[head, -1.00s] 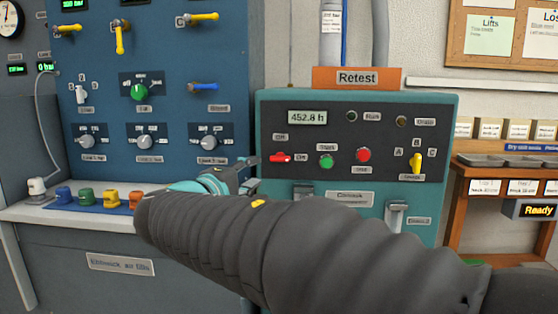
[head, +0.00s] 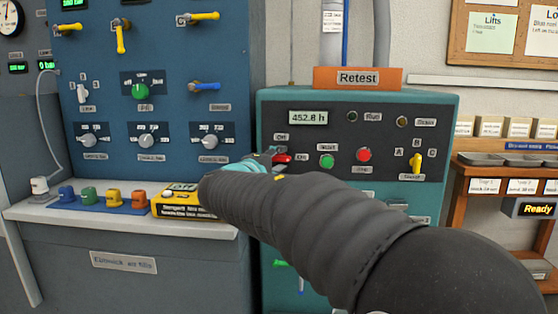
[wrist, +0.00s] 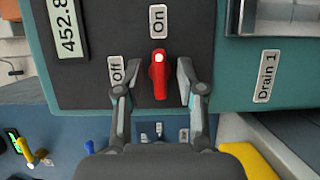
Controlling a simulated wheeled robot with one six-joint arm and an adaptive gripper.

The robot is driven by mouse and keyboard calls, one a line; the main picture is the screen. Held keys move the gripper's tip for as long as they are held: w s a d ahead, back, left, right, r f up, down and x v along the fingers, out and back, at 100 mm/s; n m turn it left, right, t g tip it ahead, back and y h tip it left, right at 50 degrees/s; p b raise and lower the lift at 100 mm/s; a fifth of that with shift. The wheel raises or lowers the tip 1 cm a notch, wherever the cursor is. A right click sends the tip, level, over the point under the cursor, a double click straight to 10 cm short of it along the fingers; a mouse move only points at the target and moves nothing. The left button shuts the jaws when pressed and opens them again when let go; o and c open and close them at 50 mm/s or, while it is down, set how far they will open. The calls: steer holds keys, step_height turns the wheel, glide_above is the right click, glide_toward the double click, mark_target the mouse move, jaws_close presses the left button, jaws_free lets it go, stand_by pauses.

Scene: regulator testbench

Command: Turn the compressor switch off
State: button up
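The compressor switch is a red lever (head: 284,158) on the dark face of the teal compressor panel (head: 440,108). In the wrist view the red lever (wrist: 158,76) has its white-dotted end toward the "On" label (wrist: 158,20). The "Off" label (wrist: 117,71) is to its left there. My gripper (wrist: 154,88) is open, with one finger on each side of the lever and visible gaps between. In the head view my gripper (head: 272,155) is at the lever and partly covers it.
Right of the switch are a green button (head: 327,161), a red button (head: 363,155) and a yellow selector (head: 416,160). A blue panel (head: 180,105) with knobs and valves stands left. A yellow device (head: 175,203) lies on the bench below it.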

jaws_close()
